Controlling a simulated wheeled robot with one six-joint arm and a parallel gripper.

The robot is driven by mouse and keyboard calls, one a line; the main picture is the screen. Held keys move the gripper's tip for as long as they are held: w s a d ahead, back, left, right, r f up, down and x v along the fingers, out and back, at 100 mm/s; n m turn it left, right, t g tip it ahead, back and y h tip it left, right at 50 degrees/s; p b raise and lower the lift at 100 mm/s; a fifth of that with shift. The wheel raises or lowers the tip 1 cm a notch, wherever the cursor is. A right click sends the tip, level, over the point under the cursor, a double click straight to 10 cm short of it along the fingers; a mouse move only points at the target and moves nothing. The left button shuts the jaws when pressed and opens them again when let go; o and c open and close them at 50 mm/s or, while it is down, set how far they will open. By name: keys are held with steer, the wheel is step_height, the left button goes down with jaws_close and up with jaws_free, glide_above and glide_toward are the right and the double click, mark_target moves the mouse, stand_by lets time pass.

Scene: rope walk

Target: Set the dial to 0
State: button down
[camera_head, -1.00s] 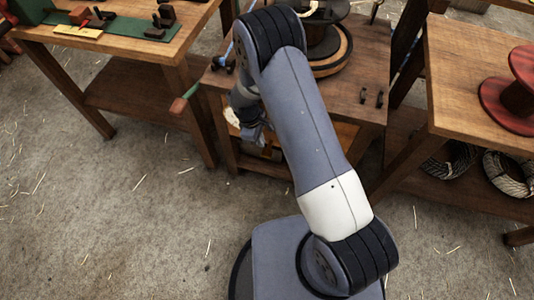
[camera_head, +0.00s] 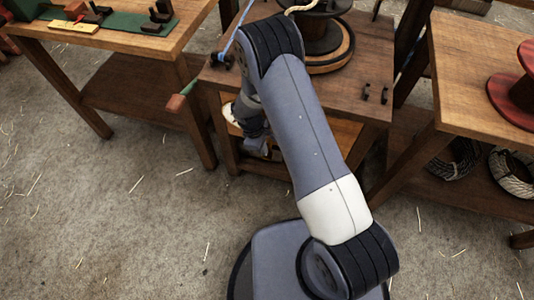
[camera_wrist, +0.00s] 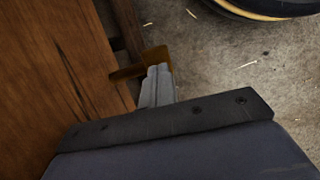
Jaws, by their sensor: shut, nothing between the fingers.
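A pale round face (camera_head: 230,114), probably the dial, shows at the front of the middle wooden stand in the head view. My arm covers much of it, and its marks and setting cannot be read. My gripper (camera_head: 262,146) is low in front of the stand, partly hidden by my arm. In the wrist view my gripper (camera_wrist: 161,70) is shut and empty. Its tips are at a brass-brown piece (camera_wrist: 143,65) jutting from the wood, perhaps the dial's pointer; I cannot tell whether they touch.
The middle stand (camera_head: 345,105) carries a reel with rope on top. A green-tipped handle (camera_head: 183,96) sticks out at its left. Benches stand left (camera_head: 130,52) and right (camera_head: 455,70), the right one holding a red spool (camera_head: 518,92). The straw-strewn floor (camera_head: 120,220) is open.

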steer(key=shift+f, duration=0.2)
steer(key=a, duration=0.1)
steer(key=w+a+r, duration=0.1)
steer(key=shift+a, duration=0.4)
steer(key=p+v, duration=0.1)
steer(key=v, duration=0.6)
steer(key=shift+r, duration=0.25)
steer(key=shift+w, duration=0.1)
